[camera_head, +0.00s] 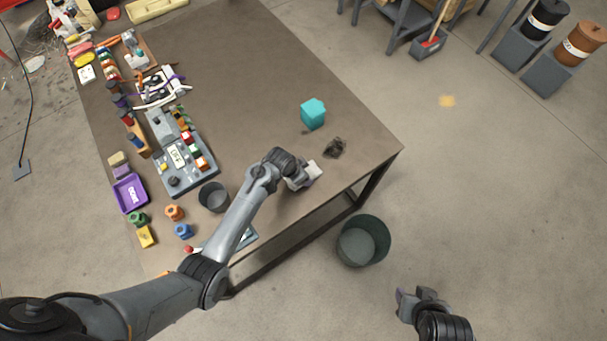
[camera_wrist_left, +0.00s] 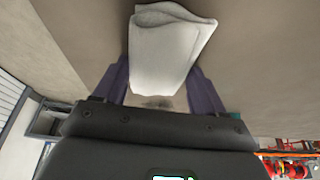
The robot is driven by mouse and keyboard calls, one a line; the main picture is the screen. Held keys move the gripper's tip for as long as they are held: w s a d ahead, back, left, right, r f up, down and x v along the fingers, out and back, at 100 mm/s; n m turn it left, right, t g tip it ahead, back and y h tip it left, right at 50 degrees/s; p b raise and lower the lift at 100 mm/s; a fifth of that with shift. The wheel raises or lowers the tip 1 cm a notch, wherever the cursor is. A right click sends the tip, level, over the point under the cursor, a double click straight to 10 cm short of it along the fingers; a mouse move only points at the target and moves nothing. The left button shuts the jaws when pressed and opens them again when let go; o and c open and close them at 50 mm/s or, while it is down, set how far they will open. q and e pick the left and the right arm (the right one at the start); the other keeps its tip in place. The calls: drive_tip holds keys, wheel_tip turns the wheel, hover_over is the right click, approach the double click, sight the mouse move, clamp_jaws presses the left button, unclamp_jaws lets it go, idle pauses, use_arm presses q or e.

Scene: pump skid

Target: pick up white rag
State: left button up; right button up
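The white rag (camera_head: 315,168) is a small folded off-white cloth near the table's right front edge. It also shows in the left wrist view (camera_wrist_left: 170,50). My left gripper (camera_head: 304,176) is over the table at the rag. In the left wrist view the two purple fingers (camera_wrist_left: 158,80) flank the rag with no clear gap, and the rag covers part of the right finger. Whether the rag is clear of the tabletop is hard to tell. My right gripper (camera_head: 420,294) is away from the table, above the floor, empty, with its fingers apart.
A crumpled dark rag (camera_head: 335,148) and a teal block (camera_head: 313,113) lie just beyond on the brown table (camera_head: 240,60). A grey bin (camera_head: 363,240) stands on the floor beside the table. A dark cup (camera_head: 213,197) and several fittings crowd the left side.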

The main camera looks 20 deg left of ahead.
sight(308, 172)
use_arm(q)
drive_tip(key=c, duration=0.6)
drive_tip(key=shift+o, duration=0.2)
drive_tip(key=shift+r, duration=0.1)
drive_tip(key=shift+r, duration=0.4)
drive_tip(key=r, duration=0.3)
drive_tip(key=shift+d+r+p, duration=0.2)
drive_tip(key=shift+r+p, duration=0.05)
drive_tip(key=shift+p, duration=0.05)
drive_tip(key=d+r, duration=0.6)
drive_tip(key=d, duration=0.5)
drive_tip(key=shift+s+d+r+b, duration=0.15)
drive_tip(key=shift+s+r+b, duration=0.2)
drive_tip(key=shift+b, duration=0.1)
drive_tip(key=shift+f, duration=0.1)
